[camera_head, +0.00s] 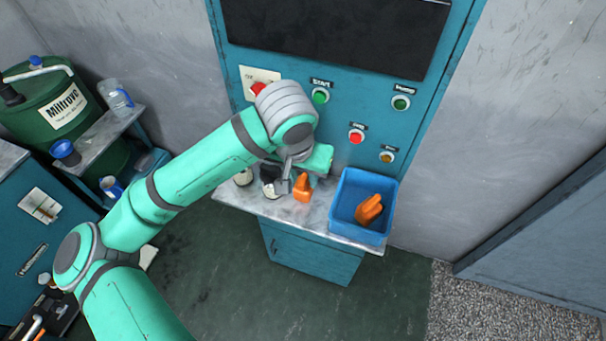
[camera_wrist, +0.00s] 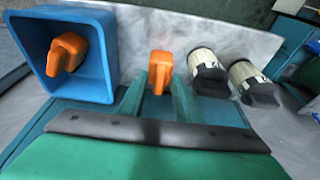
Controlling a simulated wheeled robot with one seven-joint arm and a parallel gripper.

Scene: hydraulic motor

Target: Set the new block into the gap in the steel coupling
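An orange block (camera_head: 303,188) stands on the grey marble-like shelf. It also shows in the wrist view (camera_wrist: 160,68), between and just beyond my two fingertips. My gripper (camera_wrist: 158,88) is open, with a finger on either side of the block's near end and visible space between. In the head view my gripper (camera_head: 292,178) is partly hidden by my wrist, at the block's left. A second orange block (camera_head: 369,209) lies in the blue bin (camera_head: 346,180), also seen in the wrist view (camera_wrist: 68,52). I cannot make out the steel coupling with its gap.
Two pale canisters with dark ends (camera_wrist: 205,65) (camera_wrist: 249,80) stand beside the block on the shelf (camera_wrist: 140,25). The teal control panel (camera_head: 335,135) with buttons rises behind. A green drum (camera_head: 55,100) and a small side shelf (camera_head: 100,138) stand at left.

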